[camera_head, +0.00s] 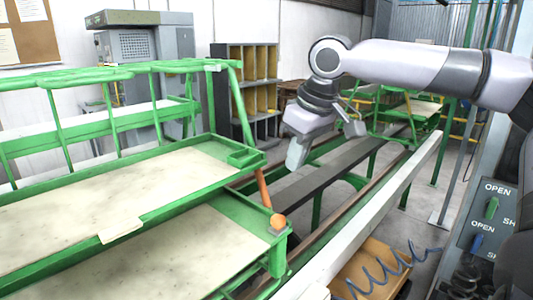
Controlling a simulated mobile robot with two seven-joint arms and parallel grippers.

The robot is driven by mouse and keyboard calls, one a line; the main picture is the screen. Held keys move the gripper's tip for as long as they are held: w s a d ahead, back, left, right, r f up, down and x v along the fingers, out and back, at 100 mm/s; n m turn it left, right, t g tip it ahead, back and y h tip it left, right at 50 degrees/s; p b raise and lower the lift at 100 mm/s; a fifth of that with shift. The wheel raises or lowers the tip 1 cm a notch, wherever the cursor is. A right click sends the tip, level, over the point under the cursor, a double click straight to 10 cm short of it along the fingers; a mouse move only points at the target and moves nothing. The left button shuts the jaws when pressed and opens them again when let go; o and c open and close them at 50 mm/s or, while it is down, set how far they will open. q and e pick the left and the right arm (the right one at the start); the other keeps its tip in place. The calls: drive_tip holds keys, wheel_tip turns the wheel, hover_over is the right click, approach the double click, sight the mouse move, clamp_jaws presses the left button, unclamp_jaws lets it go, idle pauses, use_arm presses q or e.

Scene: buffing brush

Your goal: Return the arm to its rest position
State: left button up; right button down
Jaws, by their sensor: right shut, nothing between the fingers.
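My right arm comes in from the right edge, with a grey and white elbow high in the picture. Its right gripper (297,152) hangs down from the wrist above the green-framed conveyor line, pointing down and to the left. The fingers are shut and hold nothing. The gripper is apart from the green frame beside it. My left gripper is not in view.
Green-framed tables with pale tops (110,195) fill the left. A white rail (375,210) runs diagonally below my arm. A control panel (487,215) with OPEN switches is at right. Shelving (250,85) stands behind.

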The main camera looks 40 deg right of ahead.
drive_tip(key=shift+f, duration=0.1)
drive_tip(key=s+f+n+g, duration=0.1)
drive_tip(key=s+f, duration=0.2)
drive_tip(key=f, duration=0.6)
drive_tip(key=s+d+f, duration=0.1)
drive_tip(key=s+f, duration=0.2)
drive_tip(key=f, duration=0.7)
drive_tip(key=s+f+n+g, duration=0.1)
drive_tip(key=s+f, duration=0.3)
drive_tip(key=f, duration=0.5)
drive_tip(key=s+a+f, duration=0.5)
drive_tip(key=a+f, duration=0.3)
drive_tip(key=a, duration=0.1)
drive_tip(key=s+a+r+m+t, duration=0.15)
drive_tip(key=s+a, duration=0.25)
drive_tip(key=a, duration=0.6)
drive_tip(key=w+a+f+t+y, duration=0.2)
drive_tip(key=w+f+t, duration=0.5)
drive_tip(key=f, duration=0.2)
drive_tip(key=shift+a+f+n, duration=0.25)
drive_tip(key=shift+f+n, duration=0.1)
drive_tip(key=shift+n, duration=0.1)
drive_tip(key=shift+t, duration=0.25)
